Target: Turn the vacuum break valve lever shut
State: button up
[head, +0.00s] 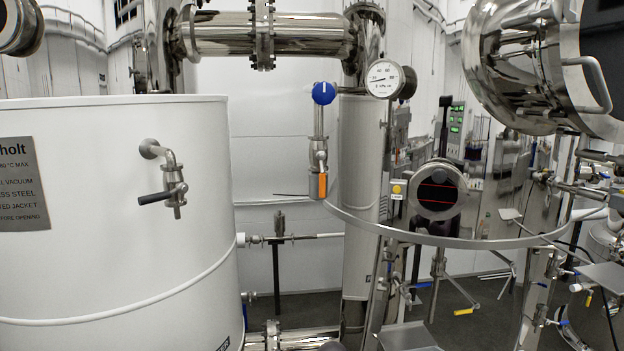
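No valve in the head view carries a readable vacuum break label. A small steel valve (318,150) stands on a vertical pipe in the middle, under a round blue cap (323,93). Its orange lever (322,186) points straight down, in line with the pipe. Another valve, a steel tap (173,178), sticks out of the white tank's wall, with a black lever (154,198) pointing left, nearly level. My gripper is not in view, and nothing of mine is seen touching either lever.
The large white tank (110,270) fills the left. A round pressure gauge (384,79) is right of the blue cap. A curved steel rail (440,240) runs from the middle to the right. A steel vessel (520,70) hangs at upper right.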

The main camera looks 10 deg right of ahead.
aim_at(321, 155)
jog(key=z, duration=0.1)
jog(key=i, duration=0.95)
jog(key=z, duration=0.2)
jog(key=k, duration=1.45)
jog(key=u, duration=0.1)
